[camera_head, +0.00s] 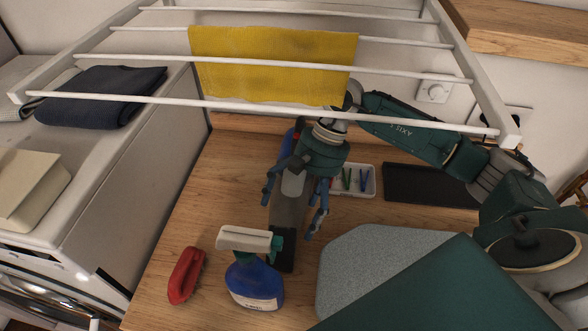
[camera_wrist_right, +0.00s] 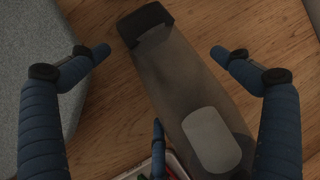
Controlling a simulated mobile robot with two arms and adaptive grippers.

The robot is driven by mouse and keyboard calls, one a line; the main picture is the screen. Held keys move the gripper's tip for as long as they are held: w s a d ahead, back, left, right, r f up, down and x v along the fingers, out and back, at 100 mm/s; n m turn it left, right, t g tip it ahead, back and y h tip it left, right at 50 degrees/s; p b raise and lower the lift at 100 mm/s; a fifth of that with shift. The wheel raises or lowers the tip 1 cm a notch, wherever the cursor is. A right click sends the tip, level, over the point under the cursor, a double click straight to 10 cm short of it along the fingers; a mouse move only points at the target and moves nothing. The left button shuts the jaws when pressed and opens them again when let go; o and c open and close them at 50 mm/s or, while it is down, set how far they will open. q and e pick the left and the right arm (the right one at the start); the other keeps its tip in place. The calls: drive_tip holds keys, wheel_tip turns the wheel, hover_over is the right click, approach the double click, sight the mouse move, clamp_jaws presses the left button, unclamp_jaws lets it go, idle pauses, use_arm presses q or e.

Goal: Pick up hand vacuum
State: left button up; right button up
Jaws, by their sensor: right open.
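The hand vacuum (camera_head: 288,212) lies on the wooden counter. It has a smoky grey body, a black end towards me and a light oval patch; its far part is mostly hidden behind my right gripper. My right gripper (camera_head: 289,220) is open above it, one finger on each side. In the right wrist view, the vacuum (camera_wrist_right: 180,85) runs slantwise between the open fingers of my right gripper (camera_wrist_right: 160,52), with nothing gripped. Whether the fingers touch it cannot be told. My left gripper is not in view.
A blue spray bottle (camera_head: 253,284) stands close to the vacuum's black end, with a red brush-like object (camera_head: 186,275) to its left. A grey mat (camera_head: 350,262), white tray (camera_head: 371,181) and black tray (camera_head: 430,184) lie right. A white rack (camera_head: 300,108) with a yellow cloth (camera_head: 275,65) hangs above.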

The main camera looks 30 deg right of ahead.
drive_tip(key=shift+x, duration=0.95)
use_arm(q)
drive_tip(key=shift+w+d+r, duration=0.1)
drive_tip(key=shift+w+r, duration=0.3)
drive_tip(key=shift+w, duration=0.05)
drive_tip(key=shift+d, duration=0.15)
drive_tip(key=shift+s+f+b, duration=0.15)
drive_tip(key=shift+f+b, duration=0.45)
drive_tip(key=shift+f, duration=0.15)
use_arm(e)
drive_tip(key=shift+f, duration=0.25)
drive_tip(key=c, duration=1.7)
drive_tip(key=shift+r, duration=0.1)
drive_tip(key=shift+c, duration=1.4)
